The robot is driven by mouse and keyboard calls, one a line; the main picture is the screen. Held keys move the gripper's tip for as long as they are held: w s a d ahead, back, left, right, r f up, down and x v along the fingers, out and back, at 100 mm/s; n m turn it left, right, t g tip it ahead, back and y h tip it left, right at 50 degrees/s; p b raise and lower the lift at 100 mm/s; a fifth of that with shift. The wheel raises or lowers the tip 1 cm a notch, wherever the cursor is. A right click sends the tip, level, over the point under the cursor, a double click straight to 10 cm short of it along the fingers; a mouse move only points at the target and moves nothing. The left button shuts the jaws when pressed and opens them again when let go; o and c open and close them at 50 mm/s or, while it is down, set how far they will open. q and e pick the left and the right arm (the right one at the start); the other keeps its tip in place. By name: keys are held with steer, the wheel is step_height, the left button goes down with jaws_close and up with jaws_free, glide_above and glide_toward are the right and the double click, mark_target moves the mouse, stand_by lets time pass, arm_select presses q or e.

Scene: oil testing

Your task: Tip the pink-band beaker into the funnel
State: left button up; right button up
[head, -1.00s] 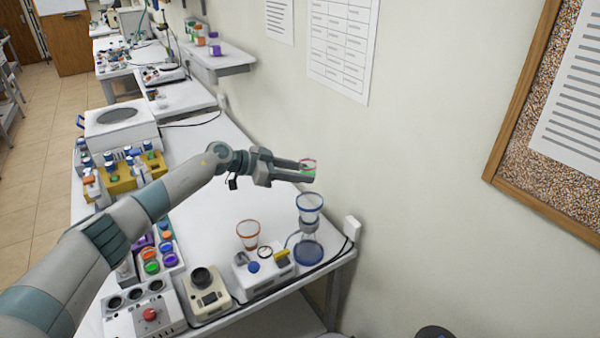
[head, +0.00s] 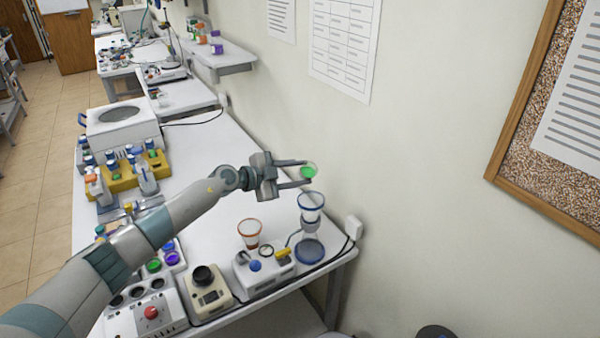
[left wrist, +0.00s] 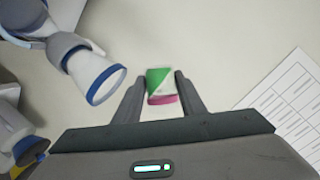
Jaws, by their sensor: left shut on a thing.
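My left gripper (head: 307,173) is shut on the pink-band beaker (head: 309,172), a small clear beaker with green contents. In the left wrist view the beaker (left wrist: 158,84) sits between the two fingertips, its pink band toward the gripper body. The green fills a slanted part of it, and the beaker looks tilted. The blue-rimmed clear funnel (head: 311,202) stands upright just below the beaker in the head view, apart from it. The funnel (left wrist: 96,78) is left of the fingers in the left wrist view. My right gripper is not in view.
An orange-rimmed clear cup (head: 249,234) stands left of the funnel, behind a white device (head: 264,274) with a blue knob. A yellow rack (head: 150,170) of bottles stands farther left. The wall is close to the right. The bench middle is clear.

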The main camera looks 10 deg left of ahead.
arm_select(q)
steer(key=shift+f+m+t, duration=0.15)
steer(key=shift+m+t, duration=0.25)
steer(key=shift+m, duration=0.2)
steer(key=shift+f+m+b, duration=0.1)
steer(key=shift+m+b, duration=0.3)
steer(key=shift+b, duration=0.25)
steer(key=shift+f+m+t+b, duration=0.1)
steer(key=shift+m+t+b, duration=0.7)
steer(key=shift+b, duration=1.6)
steer(key=shift+m+b, duration=0.5)
steer(key=shift+b, duration=0.45)
steer(key=shift+s+r+m+b, duration=0.1)
steer(key=shift+r+m+b, duration=0.2)
steer(key=shift+b, duration=0.4)
steer(key=shift+d+r+m+t, duration=0.1)
steer(key=shift+m+t, duration=0.2)
steer(key=shift+s+d+r+m+t+h+b, duration=0.1)
steer(key=shift+r+m+t+h+b, duration=0.15)
steer(key=shift+m, duration=0.2)
steer(key=shift+s+r+m+t+h+b, duration=0.15)
steer(key=shift+m+b, duration=0.15)
steer(key=shift+m, duration=0.15)
steer(key=shift+s+d+r+m+t+h+b, duration=0.1)
steer(key=shift+s+r+m+t+h+b, duration=0.1)
steer(key=shift+m+b, duration=0.65)
steer(key=shift+s+d+r+m+t+h+b, duration=0.1)
steer(key=shift+r+m+t+h+b, duration=0.1)
steer(key=shift+m+b, duration=0.6)
